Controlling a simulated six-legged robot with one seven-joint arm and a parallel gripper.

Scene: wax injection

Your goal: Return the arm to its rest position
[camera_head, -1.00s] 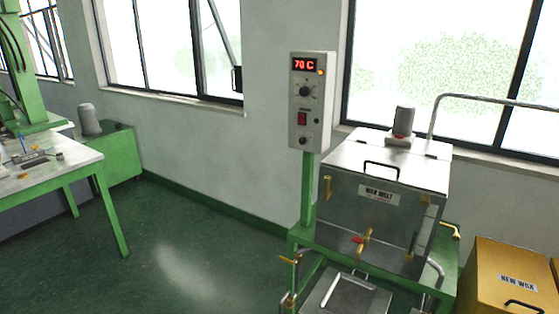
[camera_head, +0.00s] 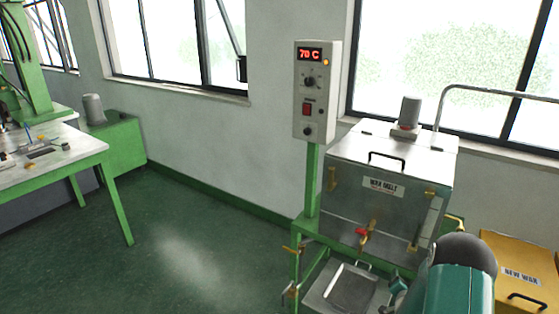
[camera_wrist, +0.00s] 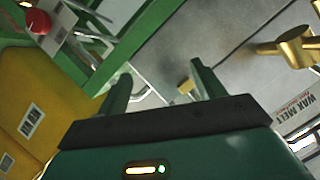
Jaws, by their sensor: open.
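My arm (camera_head: 455,280) shows at the lower right of the head view, teal with a dark rounded joint, in front of the wax tank's right side and the yellow box. In the wrist view my gripper (camera_wrist: 162,88) has its two green fingers spread apart, with nothing held between them. Beyond the fingers is the steel front of the wax melt tank (camera_wrist: 225,40), tilted in that view. The fingertips are mostly hidden in the head view.
The wax melt tank (camera_head: 385,160) stands on a green frame, with a control box (camera_head: 316,90) reading 70 C. A lidded steel box (camera_head: 350,287) sits below it. The yellow NEW WAX box (camera_head: 520,255) is at right. A worktable (camera_head: 75,150) stands left, with open floor between.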

